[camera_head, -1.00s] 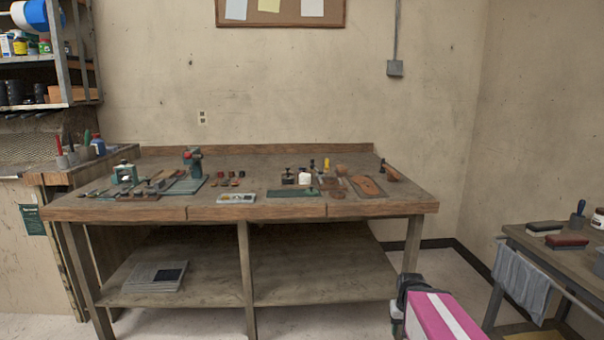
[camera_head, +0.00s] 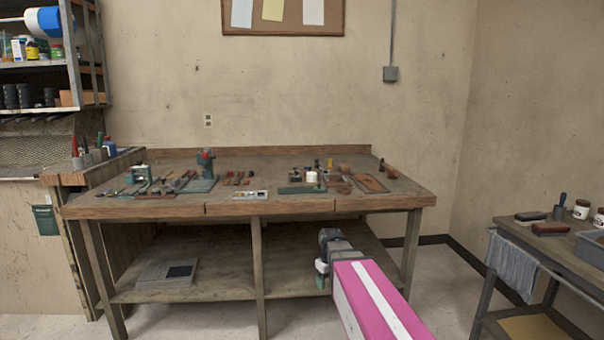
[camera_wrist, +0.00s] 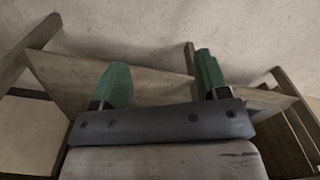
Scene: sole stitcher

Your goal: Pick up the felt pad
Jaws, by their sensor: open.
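I cannot tell for sure which item is the felt pad. A flat dark green piece (camera_head: 302,190) lies near the front edge of the workbench (camera_head: 230,209), right of centre. A dark square (camera_head: 180,271) lies on a grey flat stack on the lower shelf at left. My gripper (camera_head: 322,274) is in front of the bench, below the top and right of the middle leg, apart from both items. In the wrist view its two green fingers (camera_wrist: 162,78) stand apart with nothing between them.
The lower shelf (camera_head: 215,290) is mostly bare. A side table (camera_head: 545,245) with brushes, jars and a hanging cloth stands at right. A shelf rack (camera_head: 50,70) is at upper left.

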